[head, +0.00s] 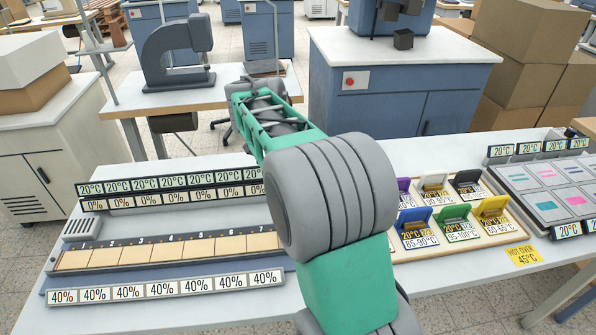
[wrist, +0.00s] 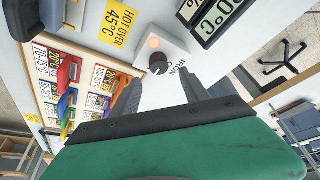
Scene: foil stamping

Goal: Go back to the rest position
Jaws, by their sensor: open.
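My gripper (wrist: 160,96) shows in the wrist view with its two dark fingers spread apart and nothing between them. Beyond the fingers is a white control box (wrist: 178,47) marked IRON, with a black knob and a lit orange lamp. My green and grey arm crosses the middle of the head view, over the white worktable (head: 430,150). I cannot make out the gripper fingers in the head view.
A numbered strip unit (head: 165,250) with percentage displays lies left of my arm. A board of coloured stamps (head: 473,235) and a grey plate of colour samples (head: 520,190) lie right. A grey press (head: 178,50) and a blue cabinet (head: 390,95) stand behind.

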